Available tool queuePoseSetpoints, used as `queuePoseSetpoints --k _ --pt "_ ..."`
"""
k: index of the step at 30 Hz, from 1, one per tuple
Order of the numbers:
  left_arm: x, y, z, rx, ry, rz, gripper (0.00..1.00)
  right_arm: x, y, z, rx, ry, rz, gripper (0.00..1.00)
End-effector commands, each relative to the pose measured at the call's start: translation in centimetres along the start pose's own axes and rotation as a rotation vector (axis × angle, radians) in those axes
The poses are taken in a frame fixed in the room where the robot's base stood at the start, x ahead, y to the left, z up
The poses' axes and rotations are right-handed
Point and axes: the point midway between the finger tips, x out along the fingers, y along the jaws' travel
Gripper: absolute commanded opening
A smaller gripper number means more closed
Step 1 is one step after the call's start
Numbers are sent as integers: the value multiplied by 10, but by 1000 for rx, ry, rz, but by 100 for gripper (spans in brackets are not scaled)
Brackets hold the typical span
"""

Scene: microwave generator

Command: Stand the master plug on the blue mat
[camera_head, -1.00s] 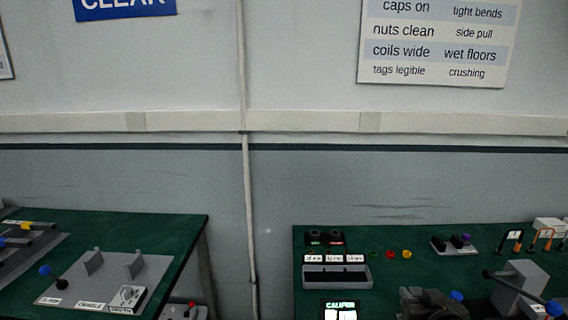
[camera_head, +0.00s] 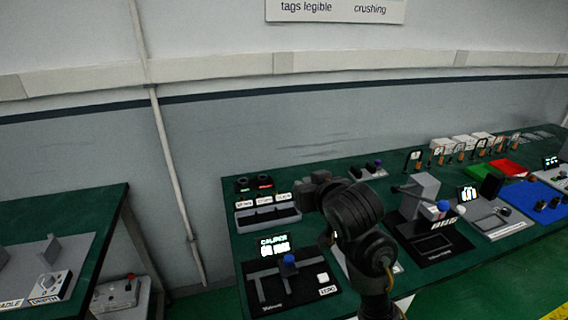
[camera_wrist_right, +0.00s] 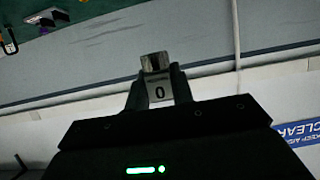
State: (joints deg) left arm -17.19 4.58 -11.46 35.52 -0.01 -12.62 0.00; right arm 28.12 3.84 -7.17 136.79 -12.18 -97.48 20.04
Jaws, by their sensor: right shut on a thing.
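My right gripper (camera_wrist_right: 157,88) is shut on a small grey metal block marked 0 (camera_wrist_right: 157,75), which I take to be the master plug; the small print above the 0 is too fine to read. My left gripper is not in view.
A caliper station (camera_head: 290,285) lies at the bench's near left, beside a grey tray (camera_head: 268,218) with labels. A grey upright instrument (camera_head: 420,195) and a display panel (camera_head: 497,222) stand between my arm and the mat. Red (camera_head: 508,168) and green pads lie behind the mat.

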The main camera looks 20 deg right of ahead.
Motion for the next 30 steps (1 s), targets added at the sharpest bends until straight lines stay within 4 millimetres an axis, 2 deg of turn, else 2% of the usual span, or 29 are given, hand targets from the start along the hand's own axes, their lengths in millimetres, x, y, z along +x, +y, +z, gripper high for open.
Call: queuePoseSetpoints --k 5,18,30 --pt "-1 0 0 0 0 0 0 1 3 4 1 0 4 0" --pt "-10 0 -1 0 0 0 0 1 49 71 25 -4 60 0" --pt "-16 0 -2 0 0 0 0 -10 76 110 33 -3 81 0"
